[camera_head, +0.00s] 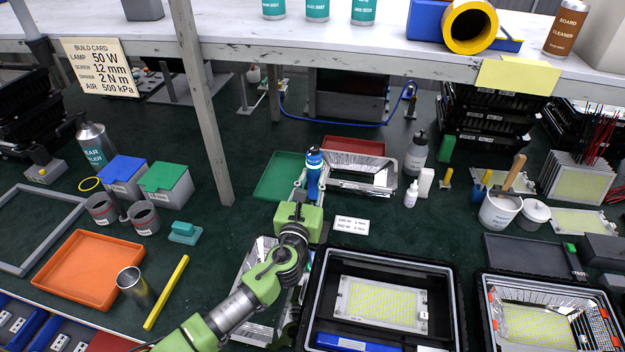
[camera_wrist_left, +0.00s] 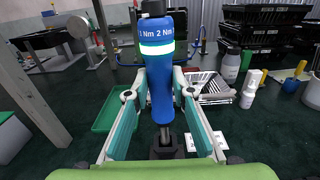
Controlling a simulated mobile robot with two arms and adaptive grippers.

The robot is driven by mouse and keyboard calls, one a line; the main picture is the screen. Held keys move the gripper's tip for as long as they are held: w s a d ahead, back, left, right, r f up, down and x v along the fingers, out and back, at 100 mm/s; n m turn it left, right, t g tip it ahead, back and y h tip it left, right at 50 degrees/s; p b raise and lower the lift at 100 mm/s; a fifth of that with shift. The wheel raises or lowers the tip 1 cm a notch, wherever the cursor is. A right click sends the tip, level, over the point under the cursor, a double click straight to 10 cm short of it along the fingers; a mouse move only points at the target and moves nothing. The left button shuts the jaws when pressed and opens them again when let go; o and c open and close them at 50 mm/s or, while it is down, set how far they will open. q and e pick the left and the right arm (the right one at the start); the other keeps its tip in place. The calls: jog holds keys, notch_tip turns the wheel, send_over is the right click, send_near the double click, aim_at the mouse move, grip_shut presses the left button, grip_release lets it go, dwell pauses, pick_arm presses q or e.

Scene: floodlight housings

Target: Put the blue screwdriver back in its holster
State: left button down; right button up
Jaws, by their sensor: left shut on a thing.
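The blue screwdriver (camera_head: 313,175) stands roughly upright between the fingers of my left gripper (camera_head: 312,185), at mid-bench. In the left wrist view its blue handle (camera_wrist_left: 161,85) has a white band, a dark top and "2 Nm" lettering. The left gripper (camera_wrist_left: 159,94) is shut on the handle, one teal-sided finger on each side. A metal shank (camera_wrist_left: 164,134) runs down from the handle toward a black part between the fingers; I cannot tell whether that part belongs to the gripper. I cannot make out the holster for certain. My right gripper is not in view.
Behind the screwdriver lie a green tray (camera_head: 272,182) and a foil-like reflector tray (camera_head: 390,187). Bottles (camera_head: 416,155) stand to the right. A black housing (camera_head: 450,300) is at the front. A wooden post (camera_head: 205,120) and a raised shelf (camera_head: 330,50) bound the space behind.

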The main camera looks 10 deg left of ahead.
aim_at(313, 199)
pick_arm(q)
jog(key=shift+f+b, duration=3.2)
jog(key=shift+f, duration=0.35)
jog(key=c, duration=1.7)
grip_release()
jog(key=shift+f, duration=0.15)
jog(key=shift+s, duration=0.1)
jog(key=s, duration=1.2)
jog(key=shift+w, duration=0.1)
